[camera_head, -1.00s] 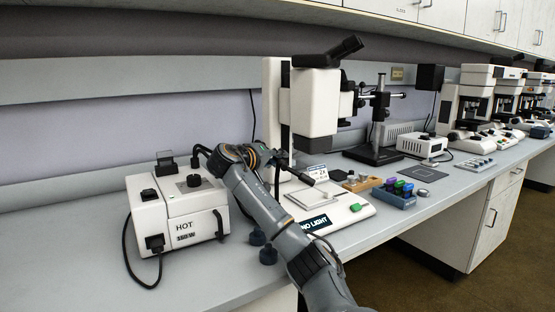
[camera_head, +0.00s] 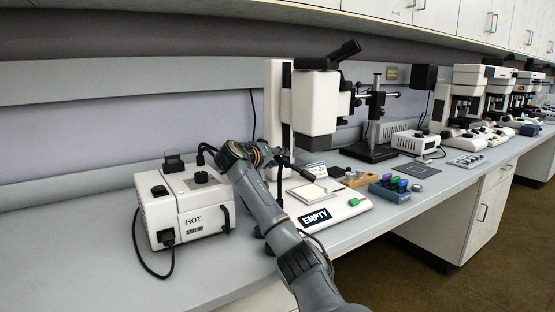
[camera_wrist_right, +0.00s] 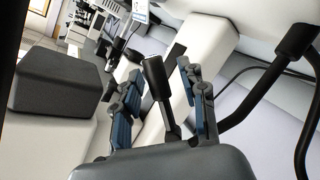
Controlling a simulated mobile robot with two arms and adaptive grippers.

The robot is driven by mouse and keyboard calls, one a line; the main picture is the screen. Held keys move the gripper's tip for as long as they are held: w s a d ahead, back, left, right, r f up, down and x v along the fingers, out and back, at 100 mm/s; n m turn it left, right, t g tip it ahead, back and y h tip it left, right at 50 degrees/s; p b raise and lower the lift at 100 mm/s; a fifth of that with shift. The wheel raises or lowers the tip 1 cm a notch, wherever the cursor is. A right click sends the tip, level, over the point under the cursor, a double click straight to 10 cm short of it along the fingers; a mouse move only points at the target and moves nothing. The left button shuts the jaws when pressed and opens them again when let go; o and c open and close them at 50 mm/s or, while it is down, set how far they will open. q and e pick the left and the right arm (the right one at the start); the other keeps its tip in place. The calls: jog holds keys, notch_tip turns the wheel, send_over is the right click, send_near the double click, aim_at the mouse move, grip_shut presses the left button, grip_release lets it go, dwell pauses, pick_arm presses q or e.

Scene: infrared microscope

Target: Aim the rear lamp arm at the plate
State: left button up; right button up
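The pale plate (camera_head: 313,195) lies on the stage of the white microscope (camera_head: 318,105) and looks bright and cream-coloured. A sign at the stage front reads EMPTY (camera_head: 315,217). The black rear lamp arm (camera_head: 296,166) slants down toward the plate from behind my right wrist. My right gripper (camera_head: 262,155) is beside the microscope column, its fingers mostly hidden in the head view. In the right wrist view its two blue-padded fingers (camera_wrist_right: 159,85) stand apart, with a black rod (camera_wrist_right: 156,82) between them and gaps visible on both sides. My left gripper is out of view.
The white lamp box (camera_head: 185,208), marked HOT, stands at left with a cable. Right of the microscope are a blue rack of coloured blocks (camera_head: 390,189), a wooden tray (camera_head: 357,178) and a black boom stand (camera_head: 371,125). The front left bench is clear.

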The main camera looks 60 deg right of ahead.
jog(key=v, duration=1.2)
dwell(0.5)
